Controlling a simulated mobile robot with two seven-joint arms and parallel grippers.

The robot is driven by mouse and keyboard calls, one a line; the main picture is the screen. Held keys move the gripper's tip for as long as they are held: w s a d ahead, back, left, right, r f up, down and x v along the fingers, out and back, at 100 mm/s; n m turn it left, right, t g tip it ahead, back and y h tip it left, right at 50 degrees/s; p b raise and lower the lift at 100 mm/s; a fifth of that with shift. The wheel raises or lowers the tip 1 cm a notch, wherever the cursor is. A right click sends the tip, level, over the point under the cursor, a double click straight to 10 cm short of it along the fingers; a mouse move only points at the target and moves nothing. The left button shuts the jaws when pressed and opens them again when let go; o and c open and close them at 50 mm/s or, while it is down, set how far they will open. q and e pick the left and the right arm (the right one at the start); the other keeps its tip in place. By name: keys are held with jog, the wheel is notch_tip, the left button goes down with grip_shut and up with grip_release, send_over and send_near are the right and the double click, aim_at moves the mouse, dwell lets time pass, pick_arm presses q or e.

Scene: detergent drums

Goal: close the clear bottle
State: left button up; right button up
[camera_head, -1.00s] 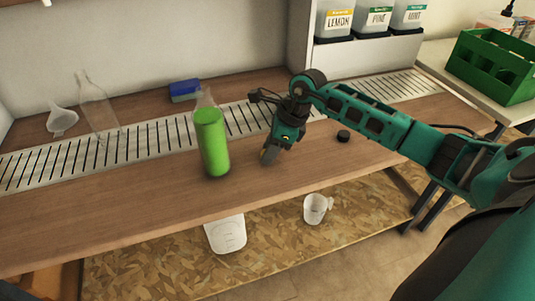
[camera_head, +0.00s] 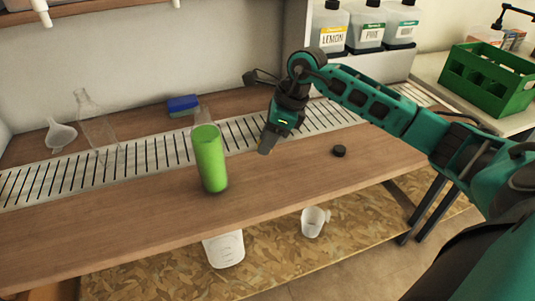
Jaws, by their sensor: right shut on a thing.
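A clear bottle filled with green liquid (camera_head: 210,160) stands upright on the wooden counter, its see-through neck and shoulder faint above the green; no cap shows on it. An empty clear bottle (camera_head: 97,125) stands further left at the back. A small dark cap (camera_head: 339,151) lies on the counter to the right. My right gripper (camera_head: 265,149) points down over the counter, right of the green-filled bottle and apart from it. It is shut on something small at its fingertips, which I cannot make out. My left gripper is not in view.
A slotted drain strip (camera_head: 140,155) runs along the counter, with a clear funnel (camera_head: 60,134) and blue block (camera_head: 183,105) behind. Labelled jugs (camera_head: 369,30) and a green crate (camera_head: 489,78) stand back right. A white jug (camera_head: 226,250) and measuring cup (camera_head: 313,222) sit below.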

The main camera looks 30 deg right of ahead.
pick_arm(q)
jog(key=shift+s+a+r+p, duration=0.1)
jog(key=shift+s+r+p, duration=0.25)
jog(key=shift+p, duration=0.35)
pick_arm(e)
notch_tip(320, 180, up, 12)
jog(key=shift+f, duration=0.15)
